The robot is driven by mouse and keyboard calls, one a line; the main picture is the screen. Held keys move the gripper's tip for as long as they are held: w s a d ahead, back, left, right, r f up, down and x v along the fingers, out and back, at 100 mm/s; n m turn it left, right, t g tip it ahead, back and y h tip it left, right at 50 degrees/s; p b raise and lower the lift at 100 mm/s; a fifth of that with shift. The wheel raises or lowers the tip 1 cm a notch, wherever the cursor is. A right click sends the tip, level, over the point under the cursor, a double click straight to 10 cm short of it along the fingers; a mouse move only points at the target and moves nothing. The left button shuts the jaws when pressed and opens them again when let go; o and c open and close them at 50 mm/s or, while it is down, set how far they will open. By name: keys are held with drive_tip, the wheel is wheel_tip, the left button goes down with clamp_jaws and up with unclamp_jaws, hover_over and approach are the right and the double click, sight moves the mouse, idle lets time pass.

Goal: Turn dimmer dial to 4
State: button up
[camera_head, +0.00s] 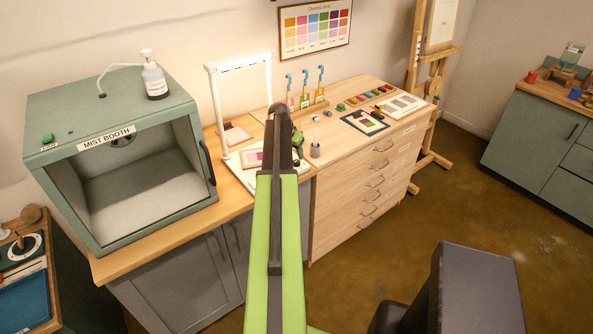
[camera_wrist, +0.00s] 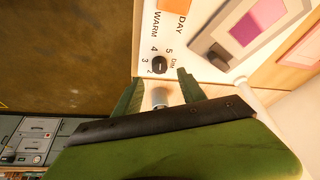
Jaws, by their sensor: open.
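The dimmer dial (camera_wrist: 160,64) is a small black knob on a white panel (camera_wrist: 190,62) in the wrist view. The fingers look apart from the knob.
The white light frame (camera_head: 211,105) rises left of my arm. The mist booth (camera_head: 110,215) fills the left of the table. Bottles, a palette and cards lie on the wooden top (camera_head: 345,155) further right.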

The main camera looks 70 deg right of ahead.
sight(296, 161)
drive_tip(key=b+x, duration=0.4)
drive_tip(key=x, duration=0.2)
drive_tip(key=shift+r, duration=0.1)
clamp_jaws()
